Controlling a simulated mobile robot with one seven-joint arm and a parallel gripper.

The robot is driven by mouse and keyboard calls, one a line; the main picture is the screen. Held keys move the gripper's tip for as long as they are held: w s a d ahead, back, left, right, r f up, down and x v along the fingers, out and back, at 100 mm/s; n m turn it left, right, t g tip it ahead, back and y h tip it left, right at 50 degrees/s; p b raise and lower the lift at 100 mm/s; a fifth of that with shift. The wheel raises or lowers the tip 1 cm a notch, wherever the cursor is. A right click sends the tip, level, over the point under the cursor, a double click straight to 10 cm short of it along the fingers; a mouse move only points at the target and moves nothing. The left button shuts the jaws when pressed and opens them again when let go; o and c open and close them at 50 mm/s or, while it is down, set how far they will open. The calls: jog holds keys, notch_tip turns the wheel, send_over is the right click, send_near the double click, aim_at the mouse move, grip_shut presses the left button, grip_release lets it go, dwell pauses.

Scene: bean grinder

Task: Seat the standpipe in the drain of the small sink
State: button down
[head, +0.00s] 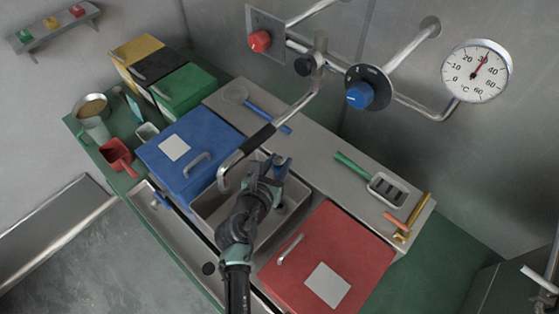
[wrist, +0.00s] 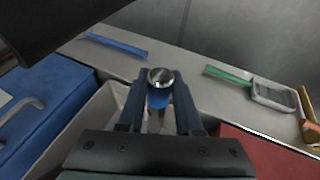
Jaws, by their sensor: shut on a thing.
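My gripper (head: 271,166) is over the grey sink basin (head: 207,208) between the blue and red lids. In the wrist view my gripper (wrist: 157,92) is shut on the standpipe (wrist: 160,77), which has a round metal top and a blue band. A pale shaft runs down below the band. The standpipe's lower end is hidden by my gripper, so I cannot tell whether it touches the drain. The basin wall also shows in the wrist view (wrist: 92,112). My arm covers much of the basin in the head view, and I cannot make out the drain clearly.
A spout with a black sleeve (head: 258,137) hangs close to my gripper. The blue lid (head: 205,140) lies left and the red lid (head: 335,245) right. Behind, the ledge holds a blue-handled strainer (head: 237,93) and a green-handled tool (head: 387,190).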

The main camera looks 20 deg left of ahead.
jog(key=shift+d+r+p, duration=0.1)
jog(key=shift+r+p, duration=0.05)
jog(key=shift+p, duration=0.15)
notch_tip(320, 180, down, 6)
jog(key=b, duration=0.5)
jog(key=shift+f+b, duration=1.15)
jog(key=shift+f, duration=0.9)
dwell(1.9)
jog(key=c, duration=0.5)
grip_release()
jog(key=shift+s, duration=0.1)
jog(key=v, duration=1.2)
jog(key=shift+s+r, duration=0.2)
jog(key=shift+s, duration=0.15)
